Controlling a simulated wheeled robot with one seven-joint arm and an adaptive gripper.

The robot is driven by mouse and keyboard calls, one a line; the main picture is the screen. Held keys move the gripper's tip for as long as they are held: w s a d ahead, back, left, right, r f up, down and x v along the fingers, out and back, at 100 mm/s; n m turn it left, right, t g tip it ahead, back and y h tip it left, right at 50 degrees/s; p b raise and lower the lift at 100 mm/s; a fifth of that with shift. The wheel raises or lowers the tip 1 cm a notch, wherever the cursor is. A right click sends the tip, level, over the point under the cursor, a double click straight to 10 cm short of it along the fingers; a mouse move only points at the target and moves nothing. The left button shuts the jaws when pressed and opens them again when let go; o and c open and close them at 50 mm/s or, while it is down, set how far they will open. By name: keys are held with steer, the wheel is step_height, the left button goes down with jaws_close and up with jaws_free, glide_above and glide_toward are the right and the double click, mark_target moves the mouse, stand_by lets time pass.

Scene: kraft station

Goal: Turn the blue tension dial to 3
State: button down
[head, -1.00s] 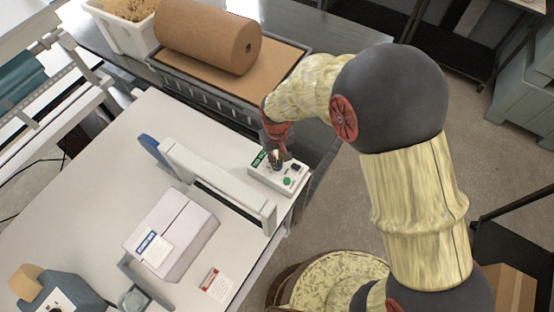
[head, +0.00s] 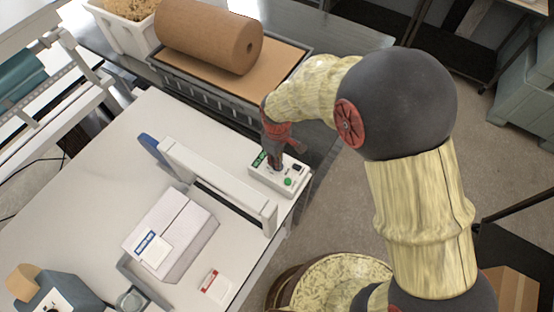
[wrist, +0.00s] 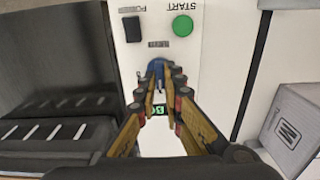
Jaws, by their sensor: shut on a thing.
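The white control box (head: 262,181) stands at the right end of the white table, with my gripper (head: 275,167) reaching down onto it from above. In the wrist view, the blue tension dial (wrist: 157,66) sits between the fingertips of my gripper (wrist: 160,74), which is shut on it. The fingers hide much of the dial, and I cannot read its setting. A green-lit display (wrist: 160,109) shows between the fingers, partly covered, its digits unclear. A green START button (wrist: 182,26) and a black switch (wrist: 132,29) lie beyond the dial.
A long white sealer-like bar (head: 215,185) stands close beside the control box. A white carton (head: 185,220) lies on the table. A brown paper roll (head: 205,38) rests behind. The table's right edge is close to the box.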

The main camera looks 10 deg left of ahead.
stand_by(0.4)
steer(key=c, duration=2)
jaws_free()
steer(key=shift+c, duration=0.2)
steer(key=shift+o, duration=0.6)
steer(key=shift+r, duration=0.15)
step_height(320, 180, up, 12)
